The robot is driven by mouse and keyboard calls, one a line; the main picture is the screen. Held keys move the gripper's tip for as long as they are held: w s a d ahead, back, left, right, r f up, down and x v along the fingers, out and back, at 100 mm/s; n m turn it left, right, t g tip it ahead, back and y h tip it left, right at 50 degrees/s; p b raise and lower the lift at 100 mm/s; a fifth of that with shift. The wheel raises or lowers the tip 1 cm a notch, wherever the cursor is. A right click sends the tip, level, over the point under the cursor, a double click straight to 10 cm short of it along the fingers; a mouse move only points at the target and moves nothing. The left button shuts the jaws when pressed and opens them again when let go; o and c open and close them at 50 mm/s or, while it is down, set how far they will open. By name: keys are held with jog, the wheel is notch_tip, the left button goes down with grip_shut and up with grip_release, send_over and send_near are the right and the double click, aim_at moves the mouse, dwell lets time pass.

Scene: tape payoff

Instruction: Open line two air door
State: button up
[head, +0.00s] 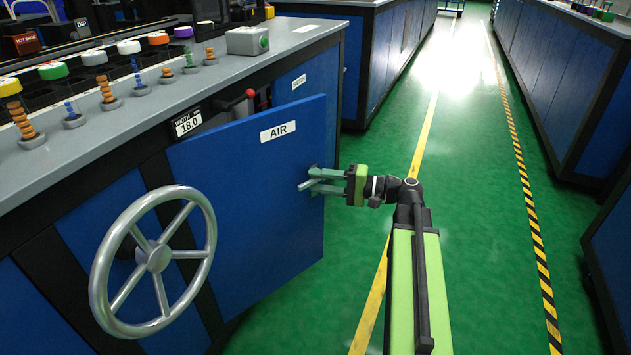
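The blue door marked AIR (250,200) is on the front of the left bench. It stands ajar, its right edge swung out from the frame, with a dark gap and a red-knobbed lever (250,94) showing above it. A small grey handle (304,186) sits near the door's right edge. My gripper (318,181), with teal fingers and a green body, is at this handle from the right, one finger above the other. The fingertips overlap the handle in view, so I cannot tell whether they are closed on it.
A large grey handwheel (154,258) stands out left of the door. A WIDTH 18.0 display (187,122) is above it. Coloured knobs (94,57) and a grey button box (247,40) line the bench top. The green aisle floor (470,190) is clear; more blue benches (565,85) stand at right.

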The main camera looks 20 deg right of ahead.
jog(key=v, duration=1.6)
jog(key=shift+s+d, duration=0.1)
jog(key=shift+d, duration=0.05)
